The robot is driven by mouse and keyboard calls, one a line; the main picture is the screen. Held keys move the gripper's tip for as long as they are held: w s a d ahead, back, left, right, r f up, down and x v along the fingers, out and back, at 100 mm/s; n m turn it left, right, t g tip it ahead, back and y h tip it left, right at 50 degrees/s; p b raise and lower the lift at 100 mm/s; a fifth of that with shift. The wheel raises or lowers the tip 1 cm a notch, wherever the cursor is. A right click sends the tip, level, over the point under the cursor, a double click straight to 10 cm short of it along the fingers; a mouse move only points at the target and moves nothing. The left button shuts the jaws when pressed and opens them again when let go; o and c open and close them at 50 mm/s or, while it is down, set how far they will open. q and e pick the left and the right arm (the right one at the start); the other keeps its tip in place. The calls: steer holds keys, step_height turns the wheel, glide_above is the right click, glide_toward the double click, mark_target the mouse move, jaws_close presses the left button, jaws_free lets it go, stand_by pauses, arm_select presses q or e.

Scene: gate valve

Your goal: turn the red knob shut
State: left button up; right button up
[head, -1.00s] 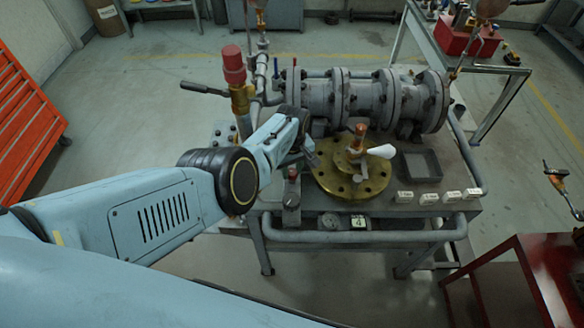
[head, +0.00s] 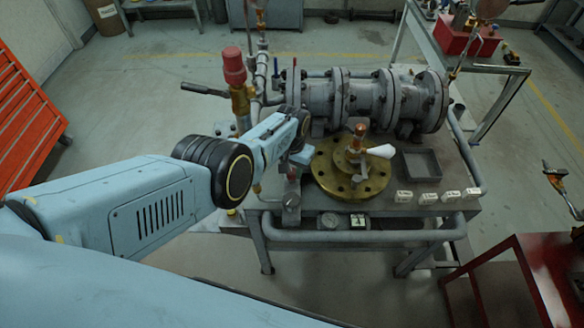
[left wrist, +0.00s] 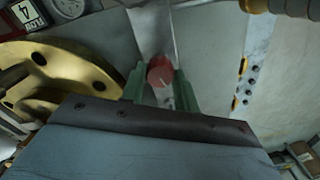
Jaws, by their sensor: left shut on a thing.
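The red knob (left wrist: 160,72) shows in the left wrist view between the two green fingers of my left gripper (left wrist: 158,88). The fingers are shut on its sides. In the head view the knob (head: 292,173) is mostly hidden by my gripper, atop a small grey valve body (head: 291,203) at the bench's front edge. My left arm reaches in from the left, with the gripper pointing down over the knob. My right gripper is not in view.
A brass flange (head: 350,185) with a white-handled lever (head: 380,151) stands just right of the gripper. A red-capped brass valve (head: 234,75) rises behind my arm. A large grey flanged pipe (head: 375,100) lies at the back, and an empty grey tray (head: 421,165) sits farther right.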

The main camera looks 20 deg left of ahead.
arm_select(q)
steer(key=m, duration=0.3)
steer(key=shift+m, duration=0.5)
steer(key=o, duration=1)
steer(key=shift+c, duration=0.2)
step_height(320, 180, up, 9)
steer(key=p, duration=0.7)
step_height(320, 180, up, 4)
glide_above(292, 172)
steer(key=shift+r, duration=0.2)
